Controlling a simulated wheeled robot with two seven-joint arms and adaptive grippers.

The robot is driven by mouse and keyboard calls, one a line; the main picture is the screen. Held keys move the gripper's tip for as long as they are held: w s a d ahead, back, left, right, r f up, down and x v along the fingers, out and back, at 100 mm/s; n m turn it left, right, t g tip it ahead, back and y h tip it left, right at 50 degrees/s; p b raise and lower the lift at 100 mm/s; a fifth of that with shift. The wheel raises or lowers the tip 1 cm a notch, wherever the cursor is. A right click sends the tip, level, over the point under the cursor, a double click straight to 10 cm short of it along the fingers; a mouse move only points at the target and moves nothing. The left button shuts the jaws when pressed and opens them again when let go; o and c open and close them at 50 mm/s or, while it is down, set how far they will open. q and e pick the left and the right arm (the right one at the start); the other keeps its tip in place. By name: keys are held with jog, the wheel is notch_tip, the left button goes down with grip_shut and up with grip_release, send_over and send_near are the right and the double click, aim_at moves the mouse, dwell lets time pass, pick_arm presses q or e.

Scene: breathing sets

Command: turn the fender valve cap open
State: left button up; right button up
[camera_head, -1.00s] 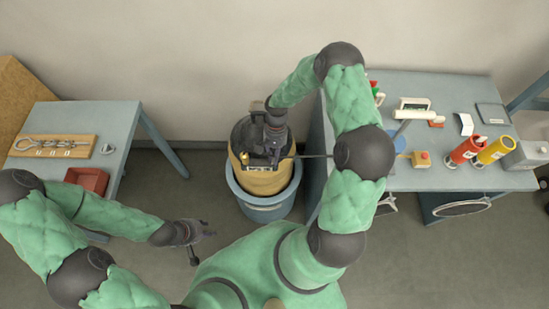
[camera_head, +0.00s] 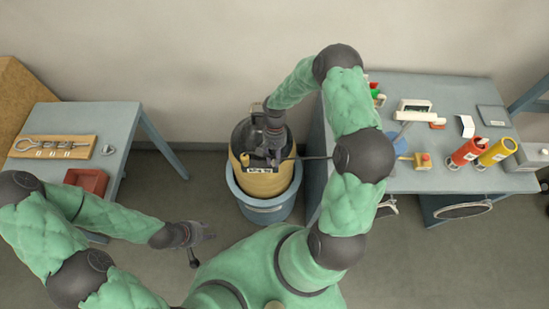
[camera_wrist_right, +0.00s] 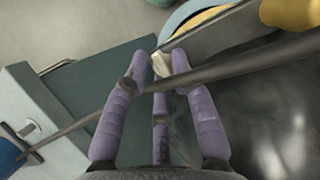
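A tan cylindrical fender (camera_head: 265,184) with a dark top stands upright in a blue tub (camera_head: 270,207). My right gripper (camera_head: 268,158) is over the fender's top. In the right wrist view, my right gripper's purple fingers (camera_wrist_right: 160,68) curve inward around a small cream piece (camera_wrist_right: 161,63), which looks like the valve cap. I cannot tell whether the fingertips press on it. A small yellowish piece (camera_head: 245,159) also shows beside the gripper in the head view. My left gripper (camera_head: 200,245) is empty, with its fingers spread, left of the tub.
A dark rod (camera_wrist_right: 230,71) crosses the wrist view by the fingers. The right table (camera_head: 455,90) holds red and yellow cylinders (camera_head: 467,152) and small devices. The left table (camera_head: 118,125) holds a wooden tool board (camera_head: 80,149) and a red tray (camera_head: 88,181).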

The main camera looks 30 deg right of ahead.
jog(key=v, duration=1.2)
dwell(0.5)
